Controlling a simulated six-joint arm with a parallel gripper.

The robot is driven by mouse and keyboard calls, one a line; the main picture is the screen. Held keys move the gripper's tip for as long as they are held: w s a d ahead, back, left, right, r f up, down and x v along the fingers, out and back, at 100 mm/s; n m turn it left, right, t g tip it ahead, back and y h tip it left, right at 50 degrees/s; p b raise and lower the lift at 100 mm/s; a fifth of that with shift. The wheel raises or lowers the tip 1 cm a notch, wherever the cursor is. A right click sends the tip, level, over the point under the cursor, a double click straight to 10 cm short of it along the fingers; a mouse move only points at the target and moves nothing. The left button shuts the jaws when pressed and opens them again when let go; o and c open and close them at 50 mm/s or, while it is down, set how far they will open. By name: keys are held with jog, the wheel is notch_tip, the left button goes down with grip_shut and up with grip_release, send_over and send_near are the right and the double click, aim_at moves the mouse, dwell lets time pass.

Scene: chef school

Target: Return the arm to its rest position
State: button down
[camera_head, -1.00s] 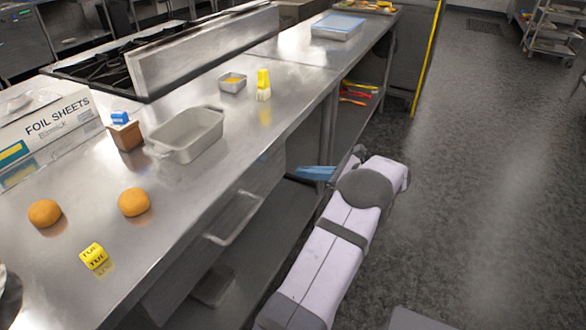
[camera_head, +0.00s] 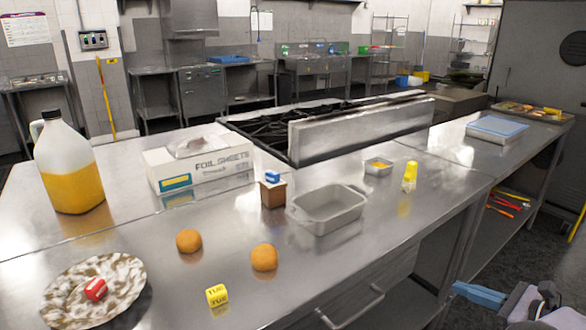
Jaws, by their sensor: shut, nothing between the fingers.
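My gripper (camera_head: 478,294) shows at the lower right, with its blue fingers pointing left. It is shut and empty. It is apart from the objects on the counter, beside the front of the steel counter (camera_head: 345,262) and right of the drawer handle (camera_head: 350,310). Only the end of my pale arm (camera_head: 535,308) is in view at the bottom right corner; the rest of it is cut off by the frame.
On the counter are a grey pan (camera_head: 328,222), two round buns (camera_head: 264,257), a yellow cube (camera_head: 217,295), a patterned plate (camera_head: 62,309), a juice jug (camera_head: 68,165) and a foil box (camera_head: 200,163). Open shelves (camera_head: 485,232) lie under the counter's right part.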

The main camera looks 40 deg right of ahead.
jog(key=s+a+f+n+g, duration=0.1)
jog(key=s+f+n+g, duration=0.1)
jog(key=f, duration=0.5)
jog(key=s+a+f+n+g, duration=0.1)
jog(key=s+f+n+g, duration=0.15)
jog(key=f, duration=0.45)
jog(key=s+a+f+n+g+y+p, duration=0.1)
jog(key=s+a+f+n+g+y, duration=0.15)
jog(key=a, duration=0.55)
jog(key=s+a+f+n+g+y+p, duration=0.1)
jog(key=a+f+n+g, duration=0.25)
jog(key=a, duration=0.45)
jog(key=w+a+r+n+g+h+p, duration=0.1)
jog(key=w+a+r+n+p, duration=0.4)
jog(key=a+r+n, duration=0.3)
jog(key=w+a+r+n+g+h+p, duration=0.1)
jog(key=w+a+r+n+p, duration=0.5)
jog(key=a+r, duration=0.6)
jog(key=w+a+r+n+g+h+p, duration=0.1)
jog(key=w+a+r+n+p, duration=0.5)
jog(key=a, duration=0.8)
notch_tip(320, 180, up, 4)
jog(key=w+n+g, duration=0.1)
jog(key=w+n, duration=0.1)
jog(key=n, duration=0.2)
jog(key=shift+w+a+n, duration=0.3)
jog(key=shift+w+n, duration=0.05)
